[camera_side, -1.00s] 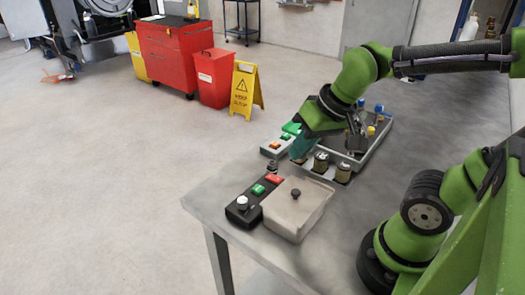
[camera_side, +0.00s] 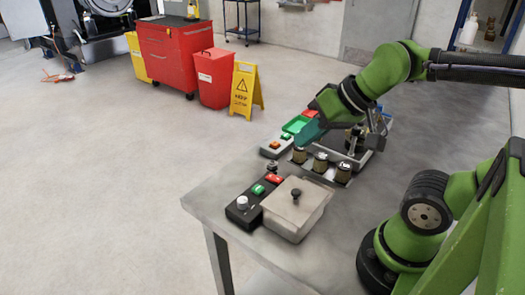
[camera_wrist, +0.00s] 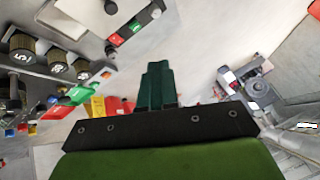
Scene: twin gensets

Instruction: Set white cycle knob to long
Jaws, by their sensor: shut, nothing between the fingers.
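The white knob (camera_side: 242,203) stands on the near end of a black control panel (camera_side: 252,200) at the table's front left corner. A green button and a red button sit along the same panel. The panel also shows at the top of the wrist view (camera_wrist: 134,27), with the white knob (camera_wrist: 156,12) near its end. The knob's pointer and markings are too small to read. My gripper (camera_side: 307,134) is shut and empty, above the far panel, well apart from the white knob. Its teal fingers (camera_wrist: 158,85) are together in the wrist view.
A grey lidded box (camera_side: 290,214) stands beside the black panel. Several dark round jars (camera_side: 320,162) stand behind it. A grey panel (camera_side: 276,149) with coloured buttons and a grey tray (camera_side: 372,155) lie farther back. Open floor lies left of the table.

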